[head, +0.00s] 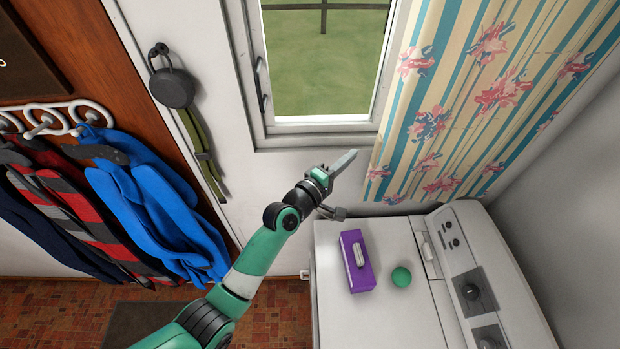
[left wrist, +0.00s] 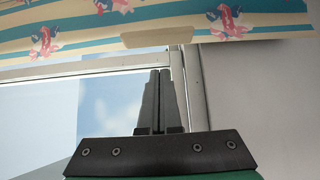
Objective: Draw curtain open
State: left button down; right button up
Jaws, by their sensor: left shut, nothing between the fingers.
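The curtain (head: 490,95) has blue, cream and yellow stripes with pink flowers. It hangs at the right of the window (head: 325,60), and most of the glass in the head view is uncovered. My left gripper (head: 346,160) is shut and empty, just below the window sill and left of the curtain's lower edge. In the left wrist view, the closed fingers (left wrist: 160,95) point toward the window frame, and the curtain (left wrist: 110,28) spans the top, apart from the fingertips as far as I can tell. My right gripper is not in view.
A white washing machine (head: 350,325) stands below the curtain, with a purple box (head: 357,262) and a green ball (head: 401,277) on top. Coats (head: 150,195) hang on hooks at the left. A dark round object (head: 172,87) with a green strap hangs beside the window.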

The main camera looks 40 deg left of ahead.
pick_arm(q)
jog(key=s, duration=0.9)
jog(key=shift+s+a+p, duration=0.35)
jog(key=shift+a+p, duration=0.1)
